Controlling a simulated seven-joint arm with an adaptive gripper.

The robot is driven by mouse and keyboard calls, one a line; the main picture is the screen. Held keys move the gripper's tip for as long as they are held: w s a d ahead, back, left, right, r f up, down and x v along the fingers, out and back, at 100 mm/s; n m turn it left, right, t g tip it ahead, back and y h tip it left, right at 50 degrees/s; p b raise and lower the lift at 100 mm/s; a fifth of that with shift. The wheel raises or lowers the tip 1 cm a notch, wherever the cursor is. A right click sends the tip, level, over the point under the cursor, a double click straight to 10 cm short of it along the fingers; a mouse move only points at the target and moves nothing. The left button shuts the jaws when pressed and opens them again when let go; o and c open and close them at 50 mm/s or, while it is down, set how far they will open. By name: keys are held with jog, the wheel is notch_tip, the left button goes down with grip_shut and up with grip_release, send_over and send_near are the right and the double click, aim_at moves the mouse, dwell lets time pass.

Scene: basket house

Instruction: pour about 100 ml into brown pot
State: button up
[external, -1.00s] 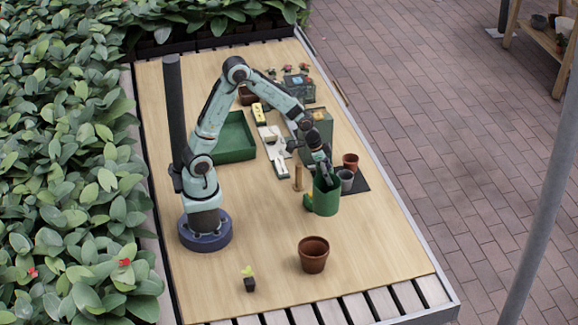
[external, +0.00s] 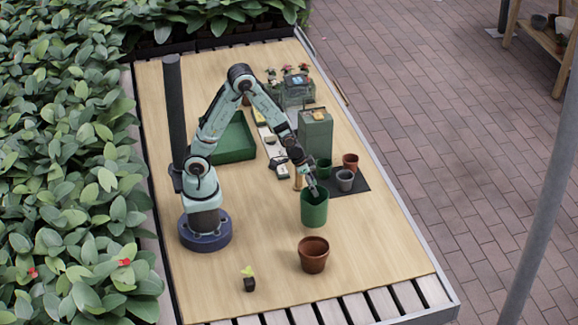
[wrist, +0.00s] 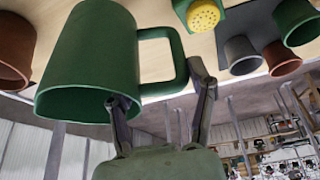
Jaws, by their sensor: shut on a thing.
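A green can (external: 314,212) with a loop handle is in my gripper (external: 312,190). In the wrist view the can (wrist: 88,50) shows its open rim, and my fingers (wrist: 162,98) are at its handle side; the exact contact is unclear. The can looks about upright, and its contents are hidden. The larger brown pot (external: 313,262) stands upright in front of the can, apart from it in the external view. A brown pot also shows at the left of the wrist view (wrist: 14,45).
A dark mat (external: 360,186) holds a grey pot (external: 345,181), a small brown pot (external: 351,160) and a green pot (external: 324,167). A green tray (external: 234,152) lies behind. A seedling (external: 249,281) stands at the front left. The front right of the board is clear.

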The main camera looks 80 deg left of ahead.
aim_at(313, 204)
jog(key=shift+d, duration=0.1)
jog(key=shift+s+d+f+m+t+y, duration=0.25)
jog(key=shift+d+f+m+t+y, duration=0.05)
jog(key=shift+d+f+y, duration=0.45)
jog(key=shift+d+r+y, duration=0.15)
jog(key=shift+d+y, duration=0.05)
jog(key=shift+y, duration=0.05)
jog(key=s+d+r+m+t+y, duration=0.1)
jog(key=s+d+r+t+y, duration=0.1)
jog(key=d+r+y, duration=0.3)
jog(key=shift+d+r, duration=0.5)
jog(key=shift+d, duration=0.15)
jog(key=shift+s+d+r+m+t+y+p, duration=0.15)
jog(key=shift+d+r+m+t+y+p, duration=0.35)
jog(key=shift+y, duration=0.3)
jog(key=shift+d+r, duration=0.2)
jog(key=shift+r, duration=0.05)
jog(key=shift+s+d+r+y, duration=0.1)
jog(key=shift+r+y, duration=0.05)
jog(key=shift+y, duration=0.25)
jog(key=shift+s+d+r+m+t+y+p, duration=0.3)
jog(key=shift+d+r+t+y+p, duration=0.3)
jog(key=shift+d+r+y+p, duration=0.25)
dwell(1.0)
